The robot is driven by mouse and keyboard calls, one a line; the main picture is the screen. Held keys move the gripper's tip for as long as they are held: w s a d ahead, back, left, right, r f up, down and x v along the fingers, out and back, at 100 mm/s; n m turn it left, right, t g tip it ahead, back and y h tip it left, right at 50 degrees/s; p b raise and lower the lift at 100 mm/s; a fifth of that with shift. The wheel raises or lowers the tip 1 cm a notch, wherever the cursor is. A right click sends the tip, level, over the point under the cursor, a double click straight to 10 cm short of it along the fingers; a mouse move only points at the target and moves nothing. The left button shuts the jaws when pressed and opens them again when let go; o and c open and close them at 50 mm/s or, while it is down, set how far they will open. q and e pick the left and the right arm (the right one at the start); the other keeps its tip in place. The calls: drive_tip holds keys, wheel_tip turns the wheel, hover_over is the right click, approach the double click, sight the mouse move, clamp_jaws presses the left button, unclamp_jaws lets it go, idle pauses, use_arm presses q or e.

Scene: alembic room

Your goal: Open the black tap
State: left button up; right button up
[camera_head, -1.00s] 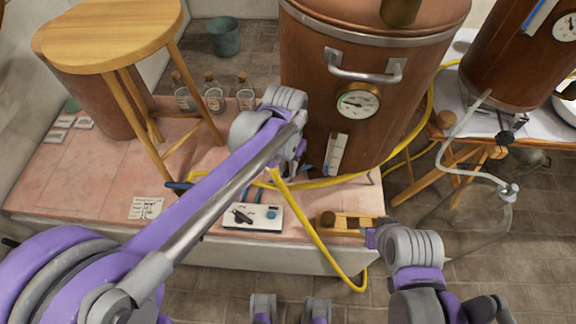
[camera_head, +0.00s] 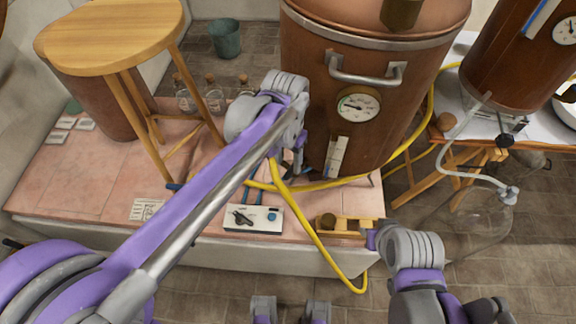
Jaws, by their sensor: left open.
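My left gripper (camera_head: 298,146) is at the lower left side of the large copper vessel (camera_head: 390,110), pointing down, with its fingers small and partly hidden by its own wrist. It is open, and I see nothing held in it. Whatever fitting is behind it at the vessel's foot is hidden. A black tap-like fitting (camera_head: 504,140) shows low on the second copper vessel (camera_head: 512,70) at the right, well away from the gripper. My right gripper (camera_head: 373,239) is at the lower right beside a small wooden piece; its fingers are too unclear to judge.
A yellow hose (camera_head: 311,228) loops below my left gripper and over the ledge's edge. A white box (camera_head: 253,219) with a black knob lies on the pink tiled ledge (camera_head: 90,170). A wooden stool (camera_head: 110,32) and several bottles stand at the left.

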sight(287, 172)
use_arm(q)
wheel_tip(287, 172, up, 7)
idle(0.3)
drive_tip(key=shift+a+f, duration=0.1)
drive_tip(key=s+a+f+n+t, duration=0.2)
drive_tip(key=s+a+f, duration=0.2)
drive_tip(key=s+a, duration=0.3)
drive_tip(key=s+a+f+n+t+p, duration=0.1)
drive_tip(key=s+a+f+n+t, duration=0.2)
drive_tip(key=s+a+f, duration=0.2)
drive_tip(key=shift+s+a+f+n, duration=0.25)
drive_tip(key=shift+s+a+n, duration=0.05)
drive_tip(key=shift+s+a, duration=0.9)
